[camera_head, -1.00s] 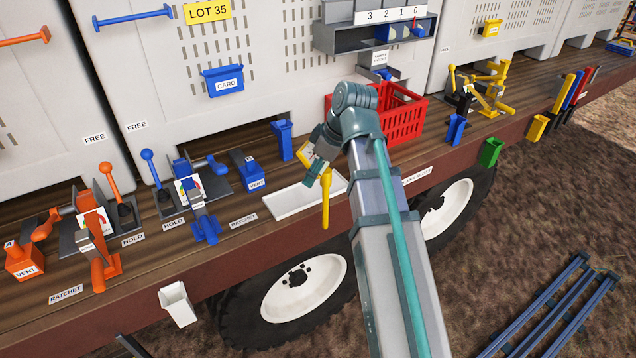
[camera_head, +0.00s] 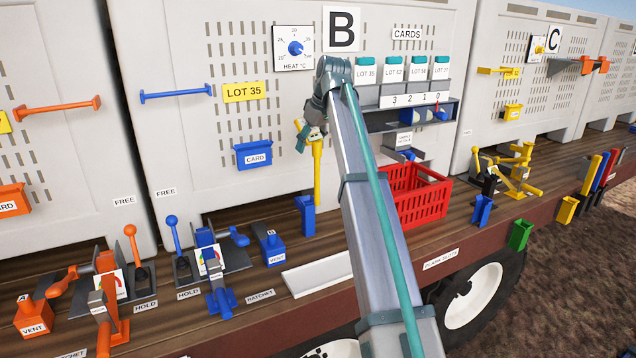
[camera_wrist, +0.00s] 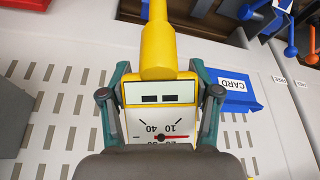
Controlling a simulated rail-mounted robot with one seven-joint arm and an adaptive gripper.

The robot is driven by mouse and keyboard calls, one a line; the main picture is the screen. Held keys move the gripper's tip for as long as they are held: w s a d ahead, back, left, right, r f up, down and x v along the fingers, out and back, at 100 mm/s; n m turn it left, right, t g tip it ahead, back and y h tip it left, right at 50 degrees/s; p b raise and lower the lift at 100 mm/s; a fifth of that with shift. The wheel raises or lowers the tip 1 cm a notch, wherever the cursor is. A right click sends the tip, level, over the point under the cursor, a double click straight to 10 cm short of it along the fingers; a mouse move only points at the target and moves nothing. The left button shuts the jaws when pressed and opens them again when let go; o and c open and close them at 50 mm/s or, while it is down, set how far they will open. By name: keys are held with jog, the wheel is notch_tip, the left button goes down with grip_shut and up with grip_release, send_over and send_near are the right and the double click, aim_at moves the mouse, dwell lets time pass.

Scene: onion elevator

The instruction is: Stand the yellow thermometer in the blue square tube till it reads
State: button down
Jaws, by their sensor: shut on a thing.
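The yellow thermometer (camera_head: 317,172) hangs upright, stem down, in my gripper (camera_head: 308,137). In the wrist view the teal fingers (camera_wrist: 160,112) are shut on both sides of its head (camera_wrist: 161,93). Its window shows two dark bars and no digits; a red pointer lies on the dial below, partly covered by my gripper. The blue square tube (camera_head: 306,218) stands on the wooden deck below. The stem's lower end overlaps the tube's upper right edge in the head view; I cannot tell whether it is inside, in front or behind. The stem's end is out of the wrist view.
A white tray (camera_head: 318,277) lies in front of the tube at the deck edge. A red crate (camera_head: 413,197) stands to the right, partly behind my arm. The blue vent box (camera_head: 270,247) is left of the tube. A blue card holder (camera_head: 253,155) is on the wall behind.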

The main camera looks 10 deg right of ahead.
jog(key=w+a+r, duration=0.2)
jog(key=w, duration=0.3)
jog(key=shift+m, duration=0.3)
jog(key=shift+d+f+b, duration=0.1)
jog(key=shift+f+b, duration=2.1)
jog(key=shift+f, duration=4.8)
jog(key=shift+c, duration=0.9)
grip_release()
